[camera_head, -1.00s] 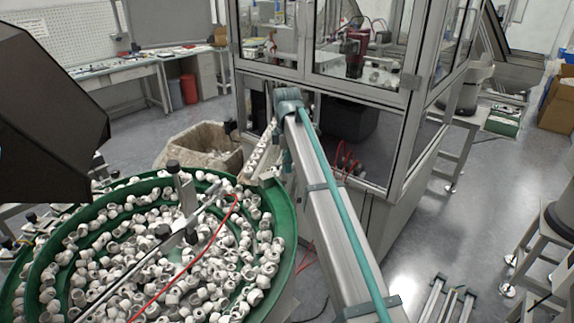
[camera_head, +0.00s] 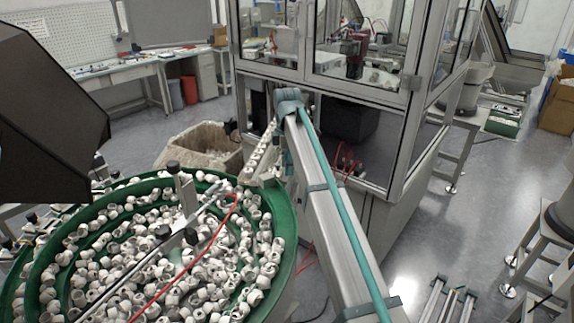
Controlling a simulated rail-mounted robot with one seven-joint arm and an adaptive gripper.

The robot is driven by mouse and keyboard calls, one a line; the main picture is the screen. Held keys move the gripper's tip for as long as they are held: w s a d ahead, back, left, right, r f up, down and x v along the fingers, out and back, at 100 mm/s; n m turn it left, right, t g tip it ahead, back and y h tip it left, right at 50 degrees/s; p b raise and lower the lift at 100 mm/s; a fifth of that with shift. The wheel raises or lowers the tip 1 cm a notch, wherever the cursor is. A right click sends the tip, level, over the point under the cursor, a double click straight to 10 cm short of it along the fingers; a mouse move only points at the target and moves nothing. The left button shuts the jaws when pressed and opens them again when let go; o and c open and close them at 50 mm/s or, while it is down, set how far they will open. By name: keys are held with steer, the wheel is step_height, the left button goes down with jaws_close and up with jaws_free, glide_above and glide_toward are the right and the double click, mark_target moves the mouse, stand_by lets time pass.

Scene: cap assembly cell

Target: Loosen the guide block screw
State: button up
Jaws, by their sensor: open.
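A guide assembly with an upright metal bar (camera_head: 186,196) stands over the green feeder bowl (camera_head: 285,238). A black knob (camera_head: 173,167) sits at the top of the bar. Two more dark knobs, one on the left (camera_head: 163,232) and one on the right (camera_head: 191,237), sit lower down at a crossing rod. I cannot tell which of these is the guide block screw. My gripper is not visible.
White caps (camera_head: 225,262) fill the bowl, and a red hose (camera_head: 200,250) crosses it. A long grey rail (camera_head: 345,235) with a teal strip runs beside it to a glazed cabinet (camera_head: 322,88). A dark angular body (camera_head: 45,110) blocks the upper left.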

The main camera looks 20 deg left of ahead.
step_height(320, 180, up, 12)
stand_by(0.6)
stand_by(0.4)
